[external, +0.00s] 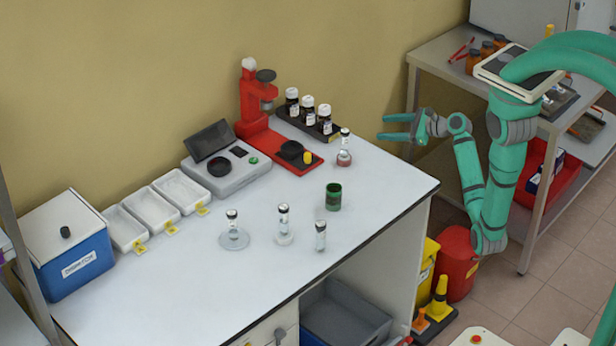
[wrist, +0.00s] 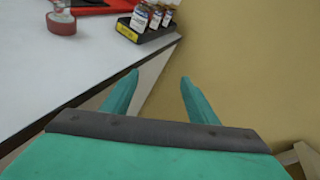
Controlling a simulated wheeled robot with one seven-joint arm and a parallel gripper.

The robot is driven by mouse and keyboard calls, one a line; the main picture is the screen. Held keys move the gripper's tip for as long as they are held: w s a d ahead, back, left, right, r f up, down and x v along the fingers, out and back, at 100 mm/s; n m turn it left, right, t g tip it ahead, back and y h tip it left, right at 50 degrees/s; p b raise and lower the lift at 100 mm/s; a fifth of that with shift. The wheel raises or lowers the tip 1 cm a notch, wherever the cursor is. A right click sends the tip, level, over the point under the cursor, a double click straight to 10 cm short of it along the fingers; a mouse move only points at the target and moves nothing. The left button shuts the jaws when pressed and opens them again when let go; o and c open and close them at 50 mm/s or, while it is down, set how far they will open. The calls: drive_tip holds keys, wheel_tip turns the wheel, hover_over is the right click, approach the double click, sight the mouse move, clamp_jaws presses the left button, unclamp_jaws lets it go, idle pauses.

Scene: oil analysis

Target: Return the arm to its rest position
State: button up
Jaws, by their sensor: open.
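My teal arm (external: 498,180) is folded at the right of the external view, with its elbow low and its forearm rising. My gripper (external: 388,127) sits past the right end of the white bench (external: 385,200), near the yellow wall, and points left. Its two fingers are apart with nothing between them. In the wrist view my gripper (wrist: 158,85) is also open and empty; the bench's edge and the wall show beyond the fingertips.
A flask in a red ring (external: 344,150) stands near the bench's right end, beside a black rack of bottles (external: 325,130). A side table (external: 430,55) stands behind my arm. A red bin (external: 457,262) and yellow cones (external: 438,300) are on the floor below.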

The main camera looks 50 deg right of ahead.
drive_tip(key=s+d+f+h, duration=0.2)
drive_tip(key=d+f, duration=0.2)
drive_tip(key=f, duration=0.4)
drive_tip(key=s+a+f+n+g+h, duration=0.2)
drive_tip(key=s+a+f+n, duration=0.15)
drive_tip(key=s+f, duration=0.8)
drive_tip(key=s+a+f+n+g+h, duration=0.15)
drive_tip(key=s+f+n, duration=0.4)
drive_tip(key=s, duration=0.55)
drive_tip(key=s+a+f+n+g+h, duration=0.15)
drive_tip(key=s+f+n, duration=0.4)
drive_tip(key=s, duration=0.55)
drive_tip(key=a+r+n+t+y, duration=0.1)
drive_tip(key=a+r+n+t, duration=0.2)
drive_tip(key=r, duration=1)
drive_tip(key=w+a+r+n+t, duration=0.1)
drive_tip(key=a+r+n+t, duration=0.2)
drive_tip(key=a+r+n, duration=0.4)
wheel_tip(320, 180, up, 7)
drive_tip(key=n, duration=0.4)
drive_tip(key=shift+t+y, duration=0.4)
